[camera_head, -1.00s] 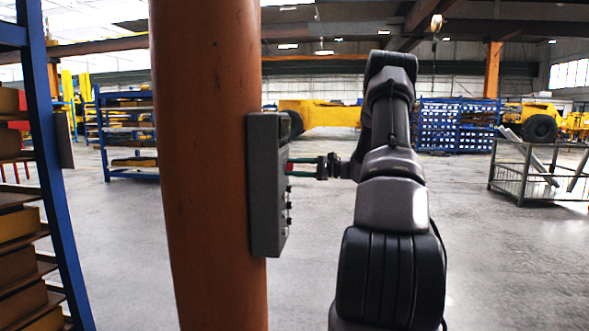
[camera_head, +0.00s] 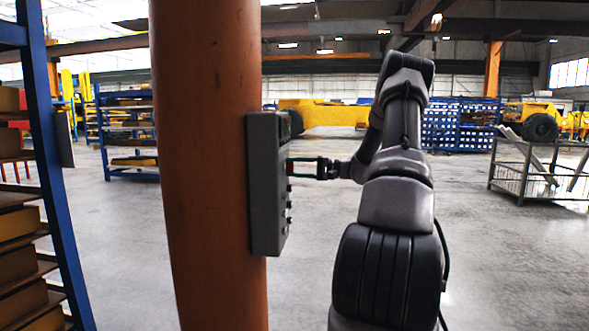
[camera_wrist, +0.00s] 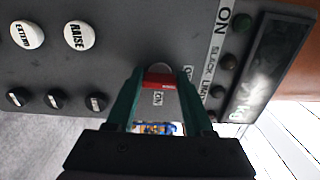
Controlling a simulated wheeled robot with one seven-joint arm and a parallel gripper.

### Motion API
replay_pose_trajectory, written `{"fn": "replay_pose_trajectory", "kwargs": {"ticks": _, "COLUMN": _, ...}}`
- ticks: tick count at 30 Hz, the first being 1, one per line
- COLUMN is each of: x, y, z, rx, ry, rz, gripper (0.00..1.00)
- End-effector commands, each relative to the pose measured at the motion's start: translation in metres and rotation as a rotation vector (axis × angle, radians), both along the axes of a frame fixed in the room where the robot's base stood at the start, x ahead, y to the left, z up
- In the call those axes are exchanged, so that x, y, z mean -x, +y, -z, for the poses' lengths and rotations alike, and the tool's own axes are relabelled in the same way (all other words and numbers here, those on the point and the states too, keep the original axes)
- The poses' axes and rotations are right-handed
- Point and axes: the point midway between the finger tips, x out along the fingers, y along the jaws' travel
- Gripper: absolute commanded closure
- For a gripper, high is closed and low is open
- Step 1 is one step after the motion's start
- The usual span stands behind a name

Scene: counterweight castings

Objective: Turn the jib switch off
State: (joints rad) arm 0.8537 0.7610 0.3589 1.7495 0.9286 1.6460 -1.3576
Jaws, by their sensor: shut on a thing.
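A dark grey control box (camera_head: 268,185) is fixed to the right side of an orange pillar. My gripper (camera_head: 290,167) reaches its face from the right, with the arm behind it. In the wrist view the green-sided fingers (camera_wrist: 160,76) stand on both sides of a switch with a red part (camera_wrist: 160,81), and are shut on it. A small ON label (camera_wrist: 158,98) shows between the fingers. The fingers partly cover the lettering around the switch, so I cannot read its name or position for certain.
A display (camera_wrist: 270,66) and small lamps (camera_wrist: 229,61) are on the right. The orange pillar (camera_head: 210,200) and a blue rack (camera_head: 55,170) stand left.

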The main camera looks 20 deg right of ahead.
Motion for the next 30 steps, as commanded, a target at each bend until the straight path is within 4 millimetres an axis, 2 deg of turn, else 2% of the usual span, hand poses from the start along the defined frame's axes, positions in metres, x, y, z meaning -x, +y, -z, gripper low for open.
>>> {"fn": "replay_pose_trajectory", "kwargs": {"ticks": 19, "x": 0.0004, "y": -0.0003, "z": 0.0014, "rx": 0.029, "ry": -0.037, "rz": 0.0, "gripper": 1.0}}
{"fn": "replay_pose_trajectory", "kwargs": {"ticks": 20, "x": 0.0004, "y": -0.0003, "z": 0.0014, "rx": 0.028, "ry": -0.036, "rz": 0.0, "gripper": 0.36}}
{"fn": "replay_pose_trajectory", "kwargs": {"ticks": 21, "x": 0.0004, "y": -0.0003, "z": 0.0014, "rx": 0.028, "ry": -0.036, "rz": 0.0, "gripper": 0.21}}
{"fn": "replay_pose_trajectory", "kwargs": {"ticks": 22, "x": 0.0004, "y": -0.0003, "z": 0.0013, "rx": 0.028, "ry": -0.036, "rz": 0.0, "gripper": 0.18}}
{"fn": "replay_pose_trajectory", "kwargs": {"ticks": 30, "x": 0.0002, "y": -0.0003, "z": 0.0007, "rx": 0.027, "ry": -0.038, "rz": 0.0, "gripper": 0.18}}
